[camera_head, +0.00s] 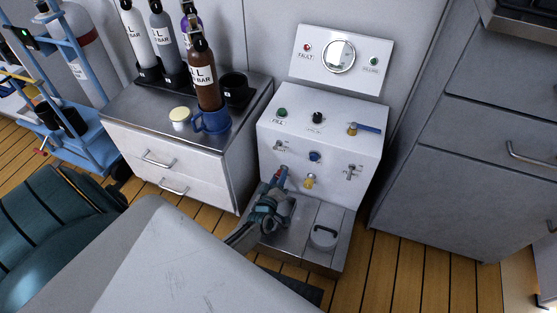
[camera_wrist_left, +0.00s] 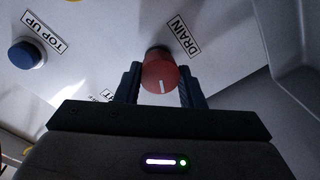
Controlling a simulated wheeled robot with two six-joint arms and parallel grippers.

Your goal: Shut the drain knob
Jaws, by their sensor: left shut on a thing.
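The drain knob (camera_wrist_left: 160,77) is red with a white line on its face, and it stands out from the white panel beside the DRAIN label (camera_wrist_left: 182,36) in the left wrist view. My left gripper (camera_wrist_left: 158,84) has one finger on each side of it and is shut on it. In the head view, my left gripper (camera_head: 278,184) is at the lower left of the white fill panel (camera_head: 330,135), and red shows at its fingertips. The knob is mostly hidden there. My right gripper is not in view.
The blue TOP UP button (camera_wrist_left: 27,54) is left of the knob in the left wrist view. In the head view, a yellow knob (camera_head: 309,181) sits right of my gripper. A grey handled lid (camera_head: 324,237) lies below. A drawer cabinet (camera_head: 170,165) with cylinders stands left.

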